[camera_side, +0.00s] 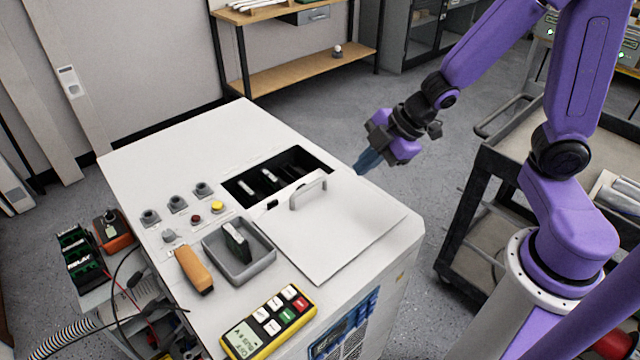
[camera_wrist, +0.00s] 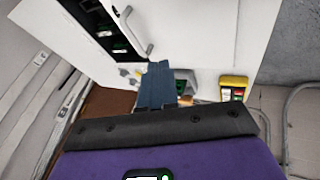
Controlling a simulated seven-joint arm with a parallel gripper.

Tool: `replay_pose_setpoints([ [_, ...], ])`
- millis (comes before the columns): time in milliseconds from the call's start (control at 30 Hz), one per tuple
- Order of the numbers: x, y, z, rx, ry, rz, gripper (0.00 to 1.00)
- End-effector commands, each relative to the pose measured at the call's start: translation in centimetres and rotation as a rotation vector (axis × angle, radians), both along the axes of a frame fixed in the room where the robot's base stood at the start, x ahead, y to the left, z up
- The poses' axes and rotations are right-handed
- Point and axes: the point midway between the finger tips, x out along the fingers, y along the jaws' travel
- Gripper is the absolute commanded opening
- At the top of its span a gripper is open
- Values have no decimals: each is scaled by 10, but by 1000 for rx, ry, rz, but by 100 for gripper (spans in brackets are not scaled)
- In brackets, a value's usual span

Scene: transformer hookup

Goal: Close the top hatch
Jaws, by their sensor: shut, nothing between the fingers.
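The top hatch (camera_side: 345,235) is a white flat panel lying on top of the white cabinet (camera_side: 235,130). It lies beside a dark rectangular opening (camera_side: 262,182), which is uncovered, with several parts showing inside. A pale bar handle (camera_side: 308,192) stands on the hatch edge next to the opening. In the wrist view the handle (camera_wrist: 135,32), the opening (camera_wrist: 92,28) and the hatch (camera_wrist: 195,30) lie beyond my fingers. My gripper (camera_side: 364,164) is shut and empty, its blue fingers pointing down near the cabinet's far right edge, apart from the handle.
On the cabinet top are a grey tray (camera_side: 262,262) holding a dark block, an orange-brown handled item (camera_side: 194,268), several knobs and buttons, and a yellow meter (camera_side: 268,322). A dark cart (camera_side: 487,190) stands to the right. A wooden shelf (camera_side: 300,75) stands behind.

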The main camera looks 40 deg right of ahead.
Motion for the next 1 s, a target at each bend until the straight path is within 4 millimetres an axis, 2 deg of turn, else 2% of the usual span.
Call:
replay_pose_setpoints([
  [100, 8, 1, -5, 23, -16, 44, 0],
  [467, 15, 7, -15, 36, -20, 64, 0],
  [667, 21, 11, -28, 34, -21, 61, 0],
  [1000, 37, 24, -59, 34, -21, 60, 0],
])
